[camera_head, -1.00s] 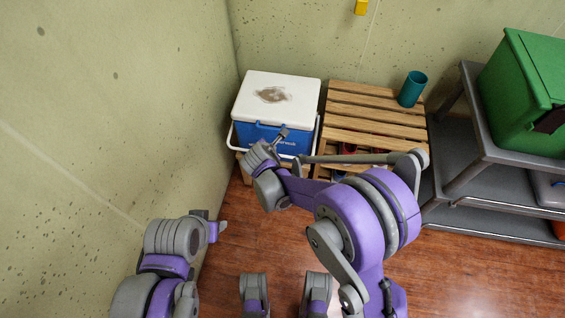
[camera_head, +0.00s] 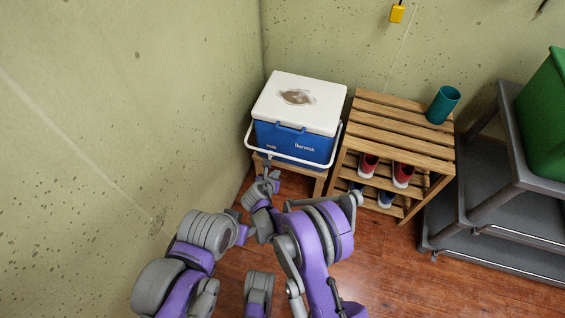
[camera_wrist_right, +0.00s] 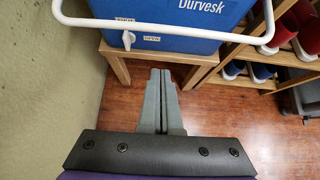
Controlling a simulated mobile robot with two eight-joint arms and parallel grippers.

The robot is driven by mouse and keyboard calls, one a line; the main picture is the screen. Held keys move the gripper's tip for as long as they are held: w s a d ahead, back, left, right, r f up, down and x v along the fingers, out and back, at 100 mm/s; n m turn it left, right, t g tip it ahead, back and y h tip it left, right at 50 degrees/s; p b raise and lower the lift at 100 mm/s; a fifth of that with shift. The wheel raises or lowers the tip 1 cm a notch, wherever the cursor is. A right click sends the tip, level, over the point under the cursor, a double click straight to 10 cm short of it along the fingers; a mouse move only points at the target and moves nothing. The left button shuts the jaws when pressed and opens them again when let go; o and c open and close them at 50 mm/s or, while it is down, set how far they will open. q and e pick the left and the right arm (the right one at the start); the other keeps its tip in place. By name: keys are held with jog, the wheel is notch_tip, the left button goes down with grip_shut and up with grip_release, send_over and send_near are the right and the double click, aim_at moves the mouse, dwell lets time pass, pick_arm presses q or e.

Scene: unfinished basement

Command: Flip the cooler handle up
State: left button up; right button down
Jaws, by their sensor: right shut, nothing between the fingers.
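The cooler (camera_head: 292,138) has a blue body and a white lid with a brown stain, and stands on a low wooden stand in the corner. Its white handle (camera_head: 310,163) is down, running across the cooler's front; in the right wrist view the handle (camera_wrist_right: 190,34) crosses the top. My right gripper (camera_head: 269,176) is in front of and below the handle, apart from it. In the right wrist view its fingers (camera_wrist_right: 160,73) are together and empty. My left gripper (camera_head: 242,234) is at the lower left, away from the cooler; its finger opening is unclear.
A slatted wooden rack (camera_head: 400,125) stands right of the cooler, with a teal cup (camera_head: 442,105) on top and shoes (camera_head: 403,174) below. A grey shelf cart (camera_head: 490,195) holds a green bin (camera_head: 545,125). The wall is close on the left. Wooden floor is open in front.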

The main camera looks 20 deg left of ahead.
jog(key=b+x, duration=0.2)
jog(key=x, duration=0.8)
jog(key=shift+r+p, duration=0.45)
jog(key=shift+r, duration=1.55)
jog(key=shift+r, duration=0.15)
